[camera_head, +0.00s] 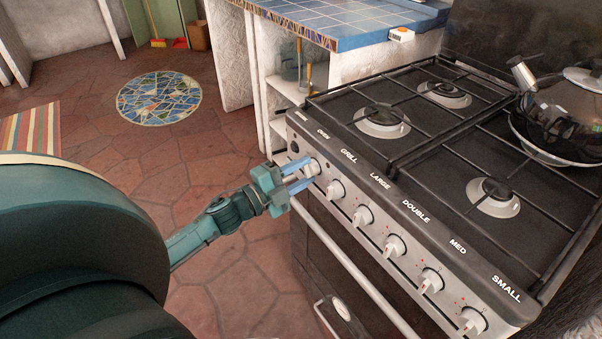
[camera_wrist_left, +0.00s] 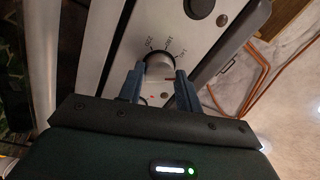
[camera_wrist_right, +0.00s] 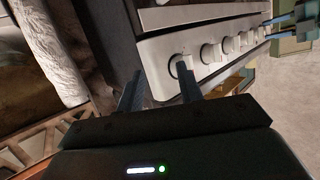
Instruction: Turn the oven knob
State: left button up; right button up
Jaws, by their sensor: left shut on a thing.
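Several more knobs (camera_head: 362,216) line the panel (camera_head: 347,204). The oven door's bar handle (camera_head: 350,265) runs below. A kettle (camera_head: 570,108) stands at the back right of the hob. A blue-tiled counter (camera_head: 345,20) adjoins the stove. The floor left of the stove is clear.

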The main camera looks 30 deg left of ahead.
pick_arm(q)
jog(key=m, duration=0.4)
jog(key=m+b, duration=0.1)
jog(key=m, duration=0.1)
jog(key=shift+s+d+f+h, duration=0.1)
jog(key=shift+f+h, duration=0.15)
jog(key=shift+h, duration=0.05)
dwell(0.3)
jog(key=o, duration=0.7)
jog(key=shift+o, duration=1.2)
jog(key=shift+r, duration=0.15)
jog(key=r+v, duration=0.1)
jog(key=v, duration=1.2)
jog(key=shift+f, duration=0.35)
